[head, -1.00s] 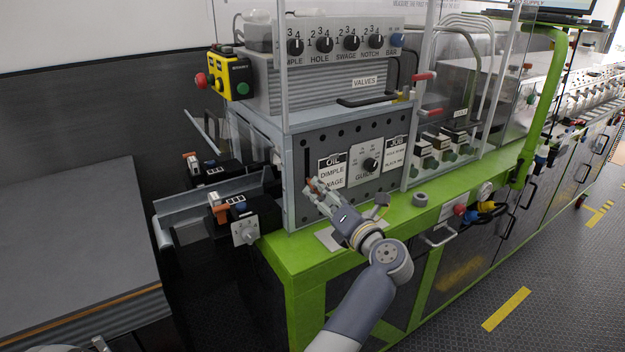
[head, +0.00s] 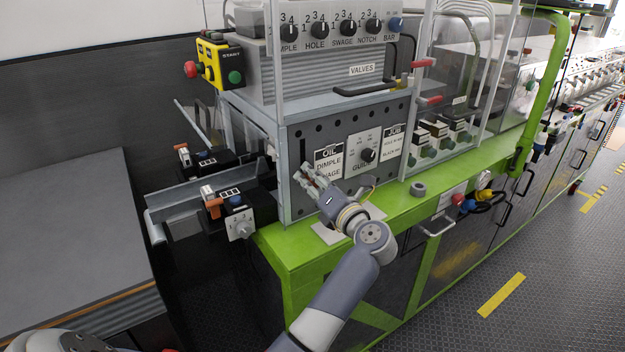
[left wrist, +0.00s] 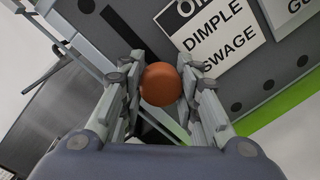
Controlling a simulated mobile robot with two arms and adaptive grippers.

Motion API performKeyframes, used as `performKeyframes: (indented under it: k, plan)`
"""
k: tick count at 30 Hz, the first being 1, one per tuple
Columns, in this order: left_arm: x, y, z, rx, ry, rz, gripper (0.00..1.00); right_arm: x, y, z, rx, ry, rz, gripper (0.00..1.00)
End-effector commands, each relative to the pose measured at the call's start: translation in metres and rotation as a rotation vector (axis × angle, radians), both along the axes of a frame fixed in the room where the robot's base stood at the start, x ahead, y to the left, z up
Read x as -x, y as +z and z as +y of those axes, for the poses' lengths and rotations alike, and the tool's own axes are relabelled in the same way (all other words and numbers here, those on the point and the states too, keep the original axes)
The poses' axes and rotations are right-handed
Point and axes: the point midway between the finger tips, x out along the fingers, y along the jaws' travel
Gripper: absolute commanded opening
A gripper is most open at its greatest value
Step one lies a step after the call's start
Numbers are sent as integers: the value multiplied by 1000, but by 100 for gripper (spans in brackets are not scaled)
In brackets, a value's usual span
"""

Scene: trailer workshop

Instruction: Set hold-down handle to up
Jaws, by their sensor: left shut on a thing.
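The hold-down handle shows as a round orange-brown knob (left wrist: 160,84) in the left wrist view, between my two finger pads. It stands out from the grey front panel at a dark upright slot (head: 302,150), left of the "DIMPLE SWAGE" label (head: 328,166). The slot also shows in the wrist view (left wrist: 117,24), running beyond the knob. My left gripper (head: 311,177) is shut on the knob, low on the slot in the head view. The fingers hide most of the knob there. My right gripper is not seen.
Black devices with a switch (head: 238,222) stand at the left. A clear guard post rises above the panel.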

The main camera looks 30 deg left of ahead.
Motion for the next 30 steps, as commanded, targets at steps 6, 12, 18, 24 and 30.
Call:
performKeyframes:
  k: [6, 12, 18, 24, 30]
  plan:
    - [0, 37, 0, 3, -1, -5, 0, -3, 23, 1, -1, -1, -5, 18]
    - [0, 68, 0, 2, -1, -5, 0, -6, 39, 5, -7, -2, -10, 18]
    - [0, 72, 0, -4, -1, -4, 0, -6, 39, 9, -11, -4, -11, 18]
    - [0, 73, -1, -4, -2, -6, 32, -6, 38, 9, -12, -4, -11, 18]
    - [0, 71, 0, -3, -1, -4, 51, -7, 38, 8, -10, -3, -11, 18]
